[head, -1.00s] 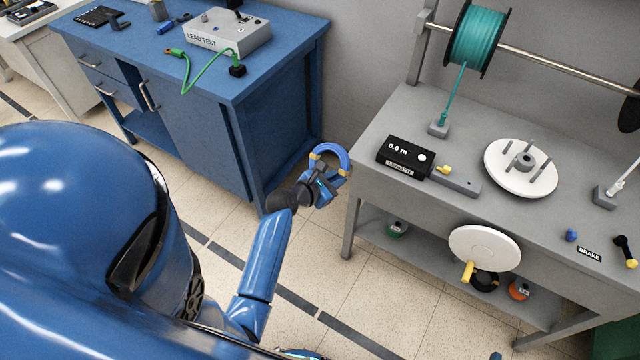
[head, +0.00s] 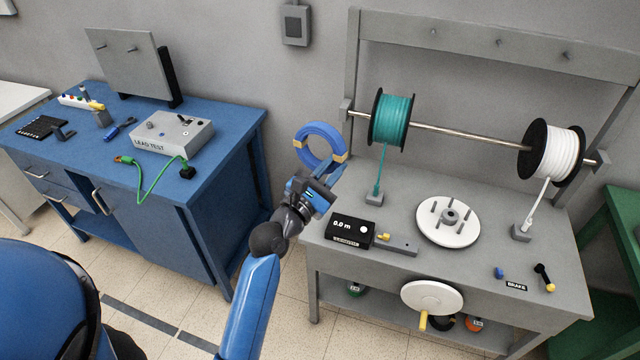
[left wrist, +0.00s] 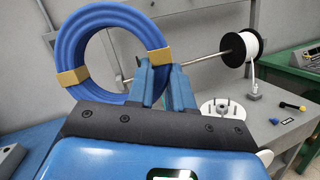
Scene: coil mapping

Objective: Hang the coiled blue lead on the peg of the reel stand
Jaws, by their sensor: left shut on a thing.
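The coiled blue lead (head: 322,128) is a ring bound with tan bands. It is held up in the air left of the teal spool, and it fills the upper left of the left wrist view (left wrist: 72,50). My left gripper (head: 328,178) is shut on the coil's lower right edge; its fingers also show in the left wrist view (left wrist: 163,88). The grey reel stand (head: 480,22) has a top rail with three small pegs: left (head: 434,32), middle (head: 499,42) and right (head: 565,55). The coil is apart from them, lower and to the left. My right gripper is out of view.
A teal spool (head: 391,118) and a white spool (head: 553,153) sit on a rod across the stand. The bench below holds a length meter (head: 350,231) and a white disc (head: 448,221). The blue cabinet (head: 215,190) stands left.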

